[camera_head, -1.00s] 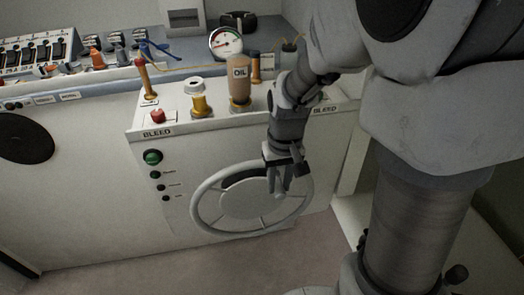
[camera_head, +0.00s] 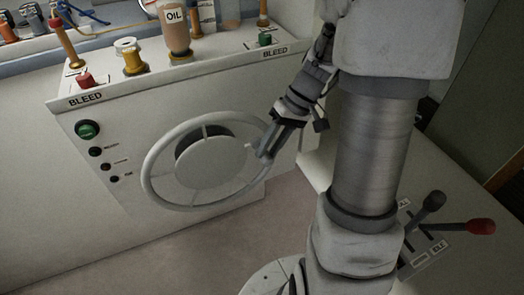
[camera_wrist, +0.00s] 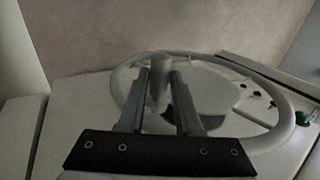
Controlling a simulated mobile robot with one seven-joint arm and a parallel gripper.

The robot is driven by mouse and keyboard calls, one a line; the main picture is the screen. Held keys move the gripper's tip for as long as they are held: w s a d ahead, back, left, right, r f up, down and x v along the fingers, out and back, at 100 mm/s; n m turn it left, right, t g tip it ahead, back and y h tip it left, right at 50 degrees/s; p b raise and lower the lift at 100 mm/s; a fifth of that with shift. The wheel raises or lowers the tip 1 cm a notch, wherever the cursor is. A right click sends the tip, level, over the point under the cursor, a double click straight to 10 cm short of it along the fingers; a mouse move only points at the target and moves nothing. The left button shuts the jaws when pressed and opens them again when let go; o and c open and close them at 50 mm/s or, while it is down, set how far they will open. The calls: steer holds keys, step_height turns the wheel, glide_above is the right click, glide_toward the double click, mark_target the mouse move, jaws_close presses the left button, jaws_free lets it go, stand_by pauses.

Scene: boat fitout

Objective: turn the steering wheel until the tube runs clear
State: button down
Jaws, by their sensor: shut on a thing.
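The steering wheel (camera_head: 150,160) is pale grey, with a large round hub, on the front of the white bleed cabinet. My gripper (camera_head: 266,155) is at the right side of its rim. In the wrist view, my gripper (camera_wrist: 158,95) is shut on a pale upright knob (camera_wrist: 158,68) at the rim of the wheel (camera_wrist: 285,130). An amber-brown bottle marked OIL (camera_head: 177,38) stands on the cabinet top, and a brownish translucent tube-like piece (camera_head: 231,13) is cut by the top edge. I cannot tell the fluid's clarity.
The cabinet (camera_head: 240,75) has a green button (camera_head: 87,129) and several dark knobs at the left. A red knob (camera_head: 86,80) and yellow-based fitting (camera_head: 133,62) stand on top. Levers, one with a red grip (camera_head: 481,226), are at right. Floor (camera_head: 190,250) is open below.

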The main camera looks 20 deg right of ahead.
steer(key=shift+d+f+y+b, duration=0.15)
steer(key=shift+d+f+b, duration=0.15)
steer(key=shift+f+b, duration=0.3)
steer(key=shift+d+f+y+b, duration=0.15)
steer(key=shift+d+f+b, duration=0.2)
steer(key=shift+f, duration=0.45)
steer(key=c, duration=0.6)
jaws_free()
steer(key=shift+a, duration=0.15)
